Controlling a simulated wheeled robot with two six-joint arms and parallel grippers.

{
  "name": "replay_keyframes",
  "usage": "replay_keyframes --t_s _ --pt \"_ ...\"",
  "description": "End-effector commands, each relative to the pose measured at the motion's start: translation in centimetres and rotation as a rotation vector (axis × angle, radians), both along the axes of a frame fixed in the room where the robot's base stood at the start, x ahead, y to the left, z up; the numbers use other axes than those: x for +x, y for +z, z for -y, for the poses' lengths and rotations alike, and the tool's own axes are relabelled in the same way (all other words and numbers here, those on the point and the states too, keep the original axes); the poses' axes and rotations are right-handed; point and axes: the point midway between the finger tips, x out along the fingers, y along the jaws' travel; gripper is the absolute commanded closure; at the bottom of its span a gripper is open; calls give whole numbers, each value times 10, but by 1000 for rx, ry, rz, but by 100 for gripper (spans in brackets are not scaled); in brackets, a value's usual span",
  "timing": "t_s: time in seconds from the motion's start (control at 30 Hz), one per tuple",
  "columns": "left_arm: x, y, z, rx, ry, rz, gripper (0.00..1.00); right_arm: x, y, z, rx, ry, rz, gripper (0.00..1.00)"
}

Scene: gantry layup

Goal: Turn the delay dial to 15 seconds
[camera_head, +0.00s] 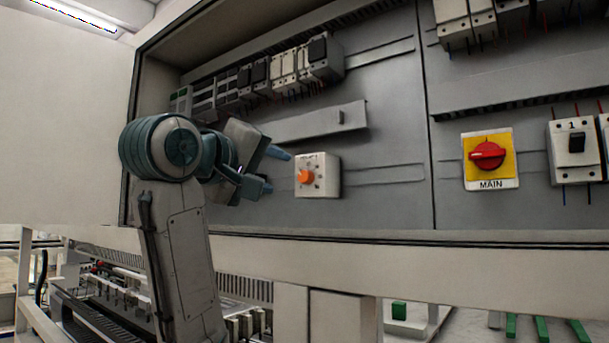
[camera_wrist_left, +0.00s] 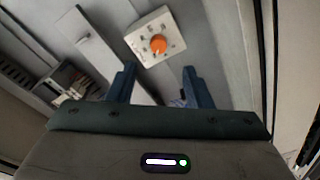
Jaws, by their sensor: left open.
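The delay dial is an orange knob (camera_head: 305,176) on a small white box (camera_head: 327,178) fixed to the grey cabinet back panel. Marks ring the knob, too small to read. The knob also shows in the left wrist view (camera_wrist_left: 158,44), on its white box (camera_wrist_left: 141,26), beyond the fingertips. My left gripper (camera_head: 279,170) is open and empty, just left of the box in the head view. Its two blue fingers (camera_wrist_left: 160,78) stand apart in the wrist view, with the knob ahead between their lines and not touched. My right gripper is not in view.
A red rotary switch (camera_head: 488,155) on a yellow plate labelled MAIN sits to the right. Breakers (camera_head: 290,68) line a rail above, and a blank rail plate (camera_head: 315,122) is just above the dial box. The cabinet's lower edge (camera_head: 400,238) runs below.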

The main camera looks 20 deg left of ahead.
Motion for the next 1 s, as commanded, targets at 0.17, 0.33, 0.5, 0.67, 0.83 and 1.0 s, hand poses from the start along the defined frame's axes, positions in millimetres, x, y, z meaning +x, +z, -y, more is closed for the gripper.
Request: replay_keyframes --t_s 0.17,0.33,0.5,0.67,0.83,1.0 --pt "35 5 10 0 -3 -7 54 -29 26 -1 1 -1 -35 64" --pt "64 4 18 -1 -2 -5 54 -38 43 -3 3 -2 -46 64" --pt "83 2 22 1 -1 -3 54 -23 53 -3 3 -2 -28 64" --pt "89 0 24 0 0 -1 54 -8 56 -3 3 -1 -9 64" --pt "90 -1 24 0 1 -1 54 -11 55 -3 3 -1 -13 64" --pt "89 0 24 0 1 -1 74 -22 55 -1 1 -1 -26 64"
